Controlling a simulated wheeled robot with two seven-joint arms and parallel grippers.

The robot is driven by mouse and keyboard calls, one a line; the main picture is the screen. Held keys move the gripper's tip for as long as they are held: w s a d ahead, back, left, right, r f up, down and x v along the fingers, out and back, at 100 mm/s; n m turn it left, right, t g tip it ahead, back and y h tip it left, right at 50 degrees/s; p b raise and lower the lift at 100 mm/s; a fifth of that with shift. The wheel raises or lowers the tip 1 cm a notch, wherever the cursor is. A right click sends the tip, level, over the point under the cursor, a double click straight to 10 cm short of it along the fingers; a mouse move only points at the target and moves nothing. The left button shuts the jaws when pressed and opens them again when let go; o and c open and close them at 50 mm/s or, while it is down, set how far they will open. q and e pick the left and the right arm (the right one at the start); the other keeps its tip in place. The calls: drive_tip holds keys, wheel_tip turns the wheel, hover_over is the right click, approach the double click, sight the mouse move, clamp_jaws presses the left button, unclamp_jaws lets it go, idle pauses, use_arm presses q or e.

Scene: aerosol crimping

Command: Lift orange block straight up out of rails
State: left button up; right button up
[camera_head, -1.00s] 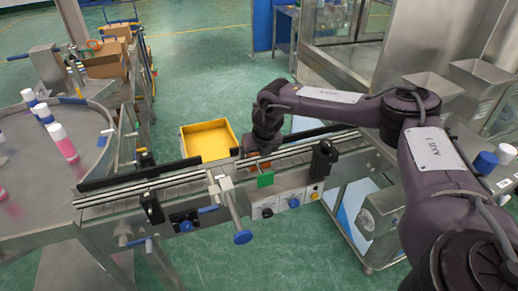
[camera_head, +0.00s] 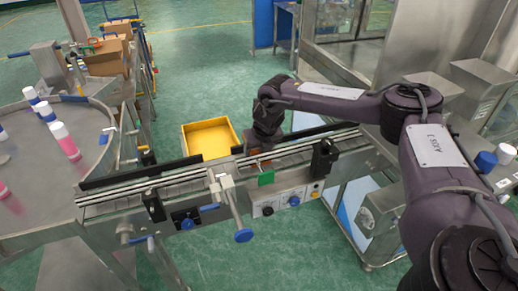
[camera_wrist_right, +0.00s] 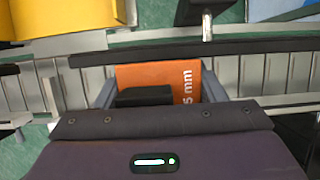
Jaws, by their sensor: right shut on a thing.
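The orange block (camera_wrist_right: 165,76), with partly hidden "5 mm" lettering, is between the fingers of my right gripper (camera_wrist_right: 158,84) in the right wrist view. The gripper is shut on it. The block is over the conveyor, beside a dark rail. I cannot tell how far its lower part is from the rails. In the head view my right gripper (camera_head: 262,146) is low over the right half of the conveyor (camera_head: 190,182), and the block is mostly hidden there. My left gripper is not in view.
A yellow bin (camera_head: 209,138) is behind the conveyor. A round table (camera_head: 40,190) with pink and white cans stands at left.

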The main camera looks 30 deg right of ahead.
drive_tip(key=shift+r+p, duration=3.45)
drive_tip(key=shift+r, duration=0.8)
